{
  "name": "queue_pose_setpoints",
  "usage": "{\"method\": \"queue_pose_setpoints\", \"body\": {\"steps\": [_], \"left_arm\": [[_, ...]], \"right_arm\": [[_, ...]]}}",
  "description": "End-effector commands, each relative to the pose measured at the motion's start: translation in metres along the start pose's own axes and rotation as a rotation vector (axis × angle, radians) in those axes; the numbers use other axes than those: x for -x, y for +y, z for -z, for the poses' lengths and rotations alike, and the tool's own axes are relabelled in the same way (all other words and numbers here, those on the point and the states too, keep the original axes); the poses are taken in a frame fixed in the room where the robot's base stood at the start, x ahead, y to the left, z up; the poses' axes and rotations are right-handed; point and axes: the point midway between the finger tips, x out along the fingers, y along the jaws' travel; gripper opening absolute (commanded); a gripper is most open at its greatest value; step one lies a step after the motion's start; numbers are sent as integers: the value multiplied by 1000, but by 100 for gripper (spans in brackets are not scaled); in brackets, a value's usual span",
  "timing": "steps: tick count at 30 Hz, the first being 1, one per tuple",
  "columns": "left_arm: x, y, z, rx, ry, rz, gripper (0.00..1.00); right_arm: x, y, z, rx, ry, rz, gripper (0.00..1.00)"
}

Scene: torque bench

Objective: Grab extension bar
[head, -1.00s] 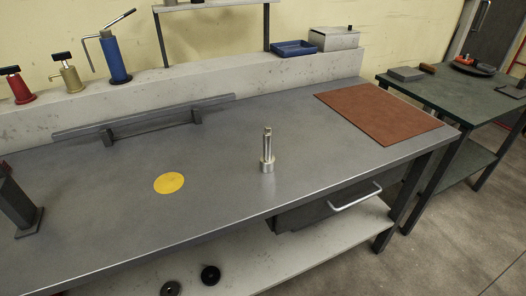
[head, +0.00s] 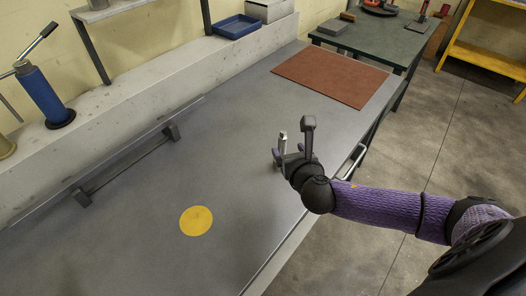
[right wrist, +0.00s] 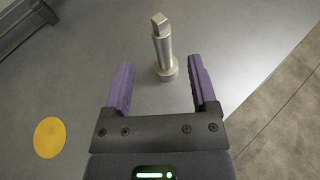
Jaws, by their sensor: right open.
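The extension bar (right wrist: 163,46) is a silver metal bar with a square tip and a wider round base. It stands upright on the grey bench. In the right wrist view it is just ahead of my open right gripper (right wrist: 160,88), centred between the purple fingers, with nothing gripped. In the head view the right gripper (head: 292,146) is over the bench near its front edge, and only the top of the bar (head: 283,141) shows, its lower part hidden behind the gripper. My left gripper is not in view.
A yellow disc (head: 196,221) lies flat on the bench, left of the gripper. A dark rail (head: 128,163) runs along the back. A brown mat (head: 331,76) covers the far end. A blue tray (head: 237,26) and blue bottle jack (head: 45,95) stand on the back ledge.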

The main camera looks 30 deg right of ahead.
Motion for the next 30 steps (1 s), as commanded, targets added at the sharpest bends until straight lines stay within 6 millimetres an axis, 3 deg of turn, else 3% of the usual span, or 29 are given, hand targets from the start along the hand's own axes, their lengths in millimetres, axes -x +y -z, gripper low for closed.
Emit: {"method": "queue_pose_setpoints", "body": {"steps": [10,18,28,30], "left_arm": [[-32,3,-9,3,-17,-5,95],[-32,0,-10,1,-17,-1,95],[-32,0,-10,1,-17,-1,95],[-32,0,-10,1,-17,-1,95]], "right_arm": [[-64,0,6,-6,3,2,74],[-69,0,2,-6,4,-1,74],[-69,0,2,-6,4,-1,5],[-69,0,2,-6,4,-1,0]]}}
